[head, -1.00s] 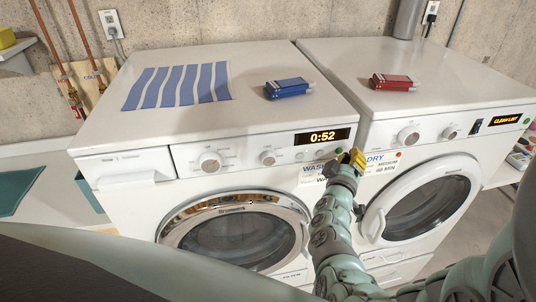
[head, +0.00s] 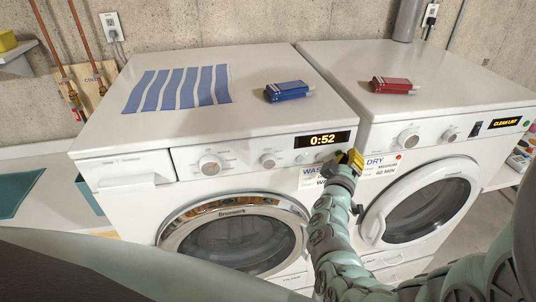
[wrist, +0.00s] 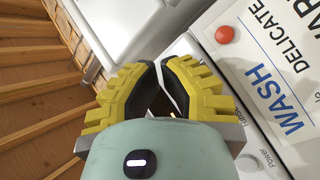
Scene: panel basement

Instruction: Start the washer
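The washer (head: 140,128) is the left white machine. Its display (head: 322,140) is lit and reads 0:52. Its round chrome-rimmed door (head: 235,240) is shut, and knobs (head: 210,165) sit on its front panel. My gripper (head: 347,157) is at the right end of this panel, near the seam between the machines, and hides part of it. In the wrist view the yellow fingers of my gripper (wrist: 160,65) are drawn together at the tips, with nothing seen between them. A small button (wrist: 248,163) near the word "Power" shows at lower right. Contact with the panel cannot be told.
The dryer (head: 450,75) stands close on the right, its display reading CLEAN LINT. A WASH card (wrist: 275,75) with a red dot is on the front. A blue box (head: 289,91), a red box (head: 393,85) and a striped cloth (head: 180,87) lie on top.

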